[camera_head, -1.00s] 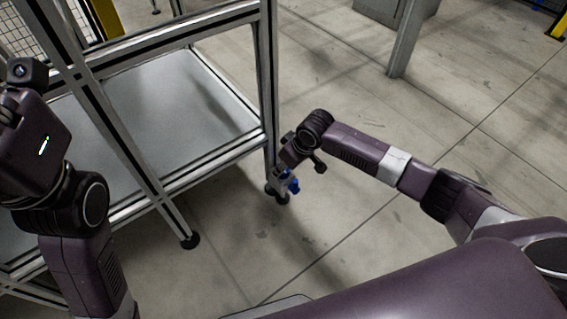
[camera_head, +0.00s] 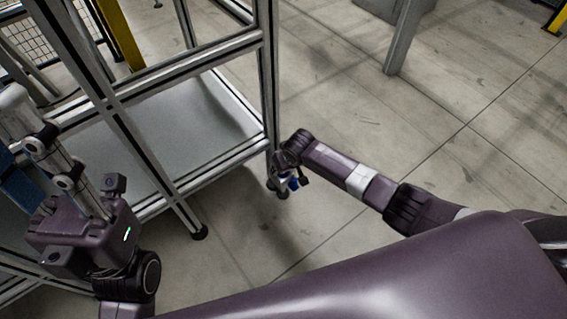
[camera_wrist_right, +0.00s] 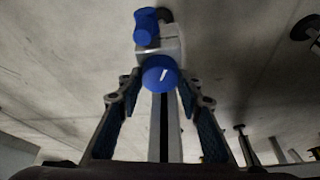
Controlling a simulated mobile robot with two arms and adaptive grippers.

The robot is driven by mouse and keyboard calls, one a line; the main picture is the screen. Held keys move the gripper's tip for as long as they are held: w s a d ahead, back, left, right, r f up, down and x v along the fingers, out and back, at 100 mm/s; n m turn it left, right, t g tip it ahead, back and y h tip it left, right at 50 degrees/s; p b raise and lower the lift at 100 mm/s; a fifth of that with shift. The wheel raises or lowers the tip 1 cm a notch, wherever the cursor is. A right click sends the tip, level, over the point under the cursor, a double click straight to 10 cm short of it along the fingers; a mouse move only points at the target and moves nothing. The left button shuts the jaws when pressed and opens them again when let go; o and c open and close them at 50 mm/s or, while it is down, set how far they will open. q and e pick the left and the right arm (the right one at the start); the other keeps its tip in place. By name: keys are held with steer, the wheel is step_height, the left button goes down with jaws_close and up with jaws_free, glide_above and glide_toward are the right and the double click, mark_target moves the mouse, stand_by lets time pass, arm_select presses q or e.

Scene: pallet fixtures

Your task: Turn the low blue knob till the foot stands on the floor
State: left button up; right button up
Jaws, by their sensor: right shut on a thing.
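My right gripper (camera_wrist_right: 160,78) is shut on a blue knob (camera_wrist_right: 160,76) with a white mark, its fingers on either side of it. A second blue knob (camera_wrist_right: 146,26) sticks out sideways, nearer the black foot (camera_wrist_right: 165,15), in the wrist view, which looks upside down. The knobs sit on a grey bracket at the frame's leg. In the head view, blue (camera_head: 293,183) shows below my right wrist, mostly covered. I cannot tell whether the foot touches the floor. My left gripper (camera_head: 40,150) is at the left edge, partly cut off, its jaw opening unclear.
An aluminium frame (camera_head: 190,45) with a grey shelf (camera_head: 205,120) stands at the left. Another black foot (camera_head: 199,232) stands nearer me. A grey post (camera_head: 403,40) rises at the back. The concrete floor to the right is clear.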

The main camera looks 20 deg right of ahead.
steer(key=shift+s+m+p, duration=0.1)
steer(key=shift+m+p, duration=0.45)
steer(key=shift+m, duration=0.05)
steer(key=shift+f, duration=0.1)
steer(key=o, duration=1.2)
steer(key=shift+c, duration=0.2)
steer(key=shift+r, duration=0.2)
steer(key=v, duration=1.1)
steer(key=shift+s+a+r, duration=0.2)
steer(key=shift+r, duration=0.1)
